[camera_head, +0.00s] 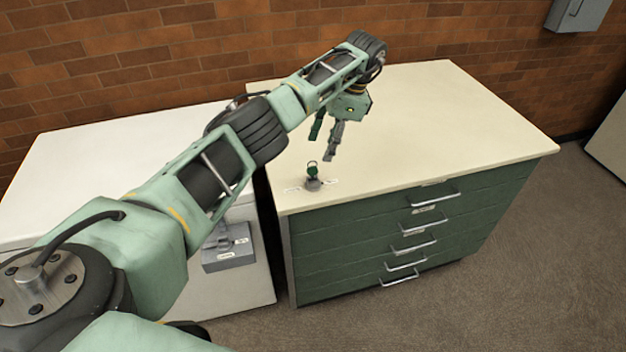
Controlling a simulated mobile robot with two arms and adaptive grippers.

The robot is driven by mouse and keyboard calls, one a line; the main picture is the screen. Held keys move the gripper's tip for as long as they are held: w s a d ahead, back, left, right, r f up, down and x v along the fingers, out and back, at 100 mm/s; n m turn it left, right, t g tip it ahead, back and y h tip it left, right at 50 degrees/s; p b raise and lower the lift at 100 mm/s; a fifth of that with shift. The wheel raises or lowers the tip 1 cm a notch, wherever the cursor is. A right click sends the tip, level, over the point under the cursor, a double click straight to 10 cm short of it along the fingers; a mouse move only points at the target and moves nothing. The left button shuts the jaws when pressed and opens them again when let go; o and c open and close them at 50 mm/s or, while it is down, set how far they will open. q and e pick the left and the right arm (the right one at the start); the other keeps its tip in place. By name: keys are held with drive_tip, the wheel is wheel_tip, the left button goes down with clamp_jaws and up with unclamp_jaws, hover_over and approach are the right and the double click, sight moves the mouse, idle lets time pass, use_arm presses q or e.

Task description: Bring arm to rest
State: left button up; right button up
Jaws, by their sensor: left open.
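My left arm comes in from the left and reaches over the green drawer cabinet's cream top (440,110). My left gripper (324,148) is open and empty, pointing down above the cabinet top near its left side. A small grey stand with a green, ring-topped item (313,177) is on the cabinet top, just below and in front of the gripper, with a visible gap from the fingers. Small white labels lie beside the stand. My right gripper is not in view.
A white cabinet (100,155) stands left of the green cabinet, partly hidden by my arm. A grey box (229,254) is on its front. The green cabinet's drawers (400,235) look shut. A brick wall runs behind. The right of the cabinet top is clear.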

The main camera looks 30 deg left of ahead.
use_arm(q)
drive_tip(key=shift+w+d+r, duration=0.1)
drive_tip(key=shift+d+r, duration=0.05)
drive_tip(key=shift+r, duration=0.25)
